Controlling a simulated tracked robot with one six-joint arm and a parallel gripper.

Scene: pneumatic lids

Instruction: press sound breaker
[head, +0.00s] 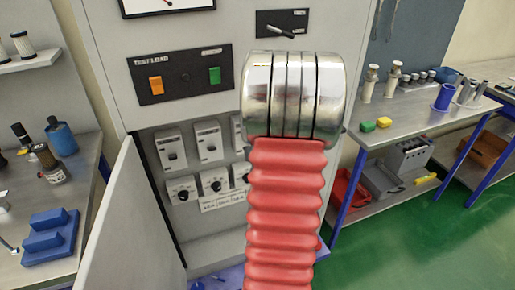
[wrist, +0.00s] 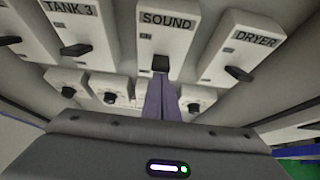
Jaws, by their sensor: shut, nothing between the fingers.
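The sound breaker (wrist: 167,38) is a white block labelled SOUND, in the upper middle of the wrist view. Its dark toggle (wrist: 160,63) sits at the lower end of the block. My gripper (wrist: 161,80) is shut and empty, its slim purple-grey fingers pointing up at this toggle. The fingertips are at or just below the toggle; I cannot tell whether they touch it. In the head view my red bellows arm and metal wrist hide the gripper and part of the breaker row.
The tank 3 breaker (wrist: 75,28) is left of the sound breaker and the dryer breaker (wrist: 243,45) right. Dials (head: 182,190) sit below the breakers in the head view. The open cabinet door (head: 120,225) stands left. Green floor (head: 420,240) is clear at right.

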